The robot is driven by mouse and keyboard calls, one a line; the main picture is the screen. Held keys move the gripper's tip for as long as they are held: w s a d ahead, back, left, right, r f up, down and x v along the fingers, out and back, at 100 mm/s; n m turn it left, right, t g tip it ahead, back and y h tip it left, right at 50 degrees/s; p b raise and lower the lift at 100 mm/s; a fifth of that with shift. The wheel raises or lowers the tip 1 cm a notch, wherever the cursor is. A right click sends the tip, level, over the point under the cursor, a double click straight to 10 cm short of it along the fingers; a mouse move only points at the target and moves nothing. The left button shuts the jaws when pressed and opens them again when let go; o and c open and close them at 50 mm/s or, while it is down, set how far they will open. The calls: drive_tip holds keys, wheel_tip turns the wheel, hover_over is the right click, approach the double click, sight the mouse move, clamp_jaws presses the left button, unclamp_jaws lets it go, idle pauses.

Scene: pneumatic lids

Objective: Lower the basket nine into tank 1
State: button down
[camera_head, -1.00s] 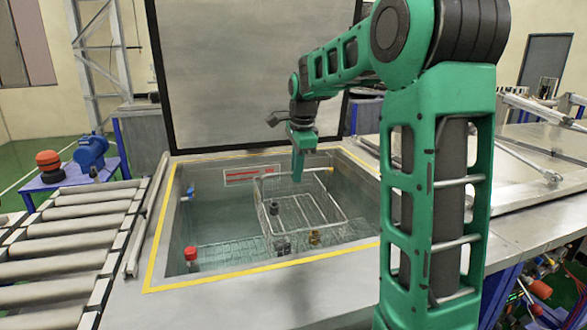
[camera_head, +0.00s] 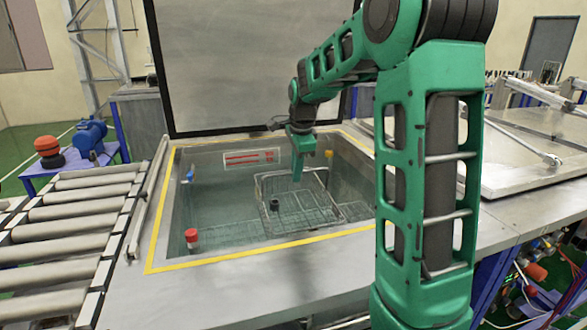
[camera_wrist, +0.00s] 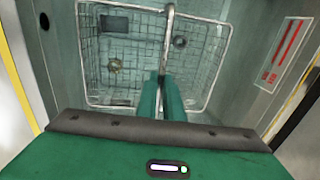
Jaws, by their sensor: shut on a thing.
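The wire basket (camera_head: 330,207) hangs inside the open tank (camera_head: 215,215), towards its right half, with its lower part down in the greenish liquid. It carries a dark cylindrical part (camera_head: 275,204). My gripper (camera_head: 297,176) reaches down over the tank and is shut on the basket's handle. In the wrist view my two green fingers (camera_wrist: 161,98) close around the handle bar (camera_wrist: 168,40), with the basket (camera_wrist: 85,60) spread below them. A round brassy part (camera_wrist: 115,66) and a dark part (camera_wrist: 180,42) show within its outline. Whether the basket touches the tank floor cannot be told.
A yellow line (camera_head: 240,253) borders the tank. A raised lid (camera_head: 240,70) stands behind it. A red-capped fitting (camera_head: 191,237) is at the front left inside the tank, a blue valve (camera_head: 190,175) on the left wall. A roller conveyor (camera_head: 75,230) lies left, a closed lid (camera_head: 520,155) right.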

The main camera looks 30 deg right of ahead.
drive_tip(key=shift+s+x, duration=0.2)
drive_tip(key=shift+x, duration=0.75)
drive_tip(key=shift+s+x, duration=0.2)
drive_tip(key=shift+x, duration=0.75)
drive_tip(key=shift+s+x, duration=0.25)
drive_tip(key=shift+x, duration=0.65)
drive_tip(key=shift+a+f, duration=0.2)
drive_tip(key=shift+f, duration=0.75)
drive_tip(key=shift+s+f, duration=0.2)
drive_tip(key=shift+f, duration=0.6)
drive_tip(key=c, duration=1.9)
unclamp_jaws()
drive_tip(key=shift+o, duration=0.4)
drive_tip(key=shift+w+r, duration=0.1)
drive_tip(key=w+v, duration=0.1)
drive_tip(key=v, duration=1)
drive_tip(key=w+d+v, duration=0.1)
drive_tip(key=w+v, duration=0.1)
drive_tip(key=v, duration=0.9)
drive_tip(key=shift+r, duration=0.55)
